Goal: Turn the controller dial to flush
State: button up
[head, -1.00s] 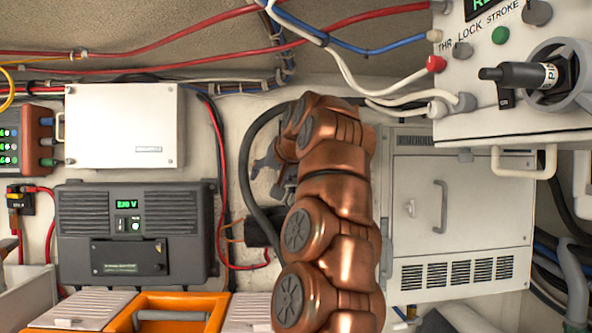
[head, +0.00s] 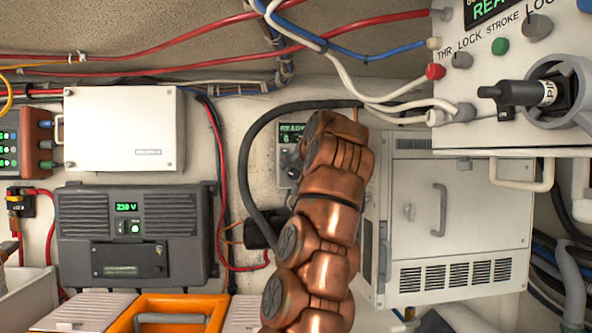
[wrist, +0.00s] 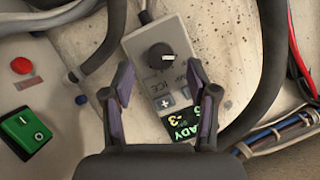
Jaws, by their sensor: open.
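The controller is a small grey box on the wall. Lettering ending in "ICE" shows by the dial; no flush marking is readable. My gripper (wrist: 158,78) is open, its fingers on either side of the box's middle, with the dial ahead of the fingertips. Contact cannot be told.
A thick black cable (head: 244,165) loops beside the controller. A white vented cabinet (head: 462,200) stands right of my arm, and a dark charger unit (head: 135,235) is at left. The wrist view shows a green switch (wrist: 25,130) and red button (wrist: 21,66).

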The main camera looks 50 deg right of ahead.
aim_at(293, 174)
jog(key=shift+p+x, duration=0.3)
jog(key=shift+x, duration=1.1)
jog(key=shift+a, duration=0.1)
jog(key=shift+c, duration=0.3)
grip_shut()
